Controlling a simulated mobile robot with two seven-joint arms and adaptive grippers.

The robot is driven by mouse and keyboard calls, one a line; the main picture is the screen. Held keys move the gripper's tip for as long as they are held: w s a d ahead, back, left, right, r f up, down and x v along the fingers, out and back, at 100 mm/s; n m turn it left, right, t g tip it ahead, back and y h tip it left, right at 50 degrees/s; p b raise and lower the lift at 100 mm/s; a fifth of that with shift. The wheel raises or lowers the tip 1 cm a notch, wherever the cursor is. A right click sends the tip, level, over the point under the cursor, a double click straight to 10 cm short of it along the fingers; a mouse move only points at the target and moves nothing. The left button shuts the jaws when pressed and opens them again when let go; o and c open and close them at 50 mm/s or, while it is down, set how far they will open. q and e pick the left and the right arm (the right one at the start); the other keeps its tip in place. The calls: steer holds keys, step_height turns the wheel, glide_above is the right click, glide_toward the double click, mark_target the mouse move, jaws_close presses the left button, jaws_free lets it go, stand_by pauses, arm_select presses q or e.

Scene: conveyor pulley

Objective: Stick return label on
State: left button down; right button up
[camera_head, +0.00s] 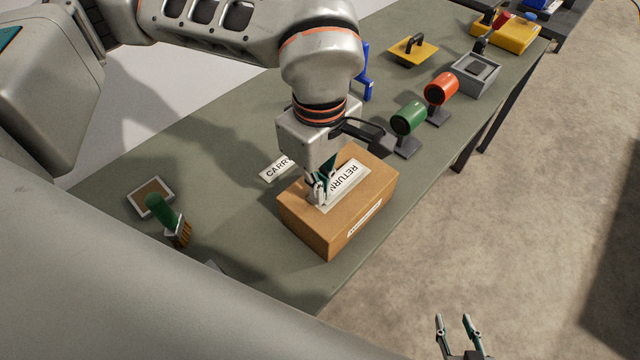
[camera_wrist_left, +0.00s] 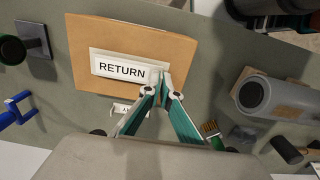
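A brown cardboard box (camera_head: 290,212) sits on the green table, and its top fills the upper part of the left wrist view (camera_wrist_left: 180,35). The white return label (camera_head: 349,183) lies over the box top; it reads RETURN in the left wrist view (camera_wrist_left: 122,69). My left gripper (camera_head: 319,199) points down over the box, its fingertips (camera_wrist_left: 163,77) together on the label's end. I cannot tell whether the label touches the cardboard all over. My right gripper (camera_head: 457,325) is low in the head view, off the table, fingers apart and empty.
A CARRY label (camera_head: 276,168) lies on the table beside the box. A green-handled brush (camera_head: 168,216) and small framed tray (camera_head: 150,196) are at left. Green (camera_head: 408,118) and red (camera_head: 441,88) rollers and a grey box (camera_head: 475,73) stand beyond, along the table's right edge.

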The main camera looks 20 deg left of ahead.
arm_select(q)
steer(key=shift+f+b, duration=0.35)
steer(key=shift+f, duration=0.15)
stand_by(0.3)
steer(key=c, duration=2.7)
jaws_free()
steer(key=shift+c, duration=0.2)
steer(key=o, duration=0.6)
steer(key=shift+c, duration=0.2)
step_height(320, 180, up, 12)
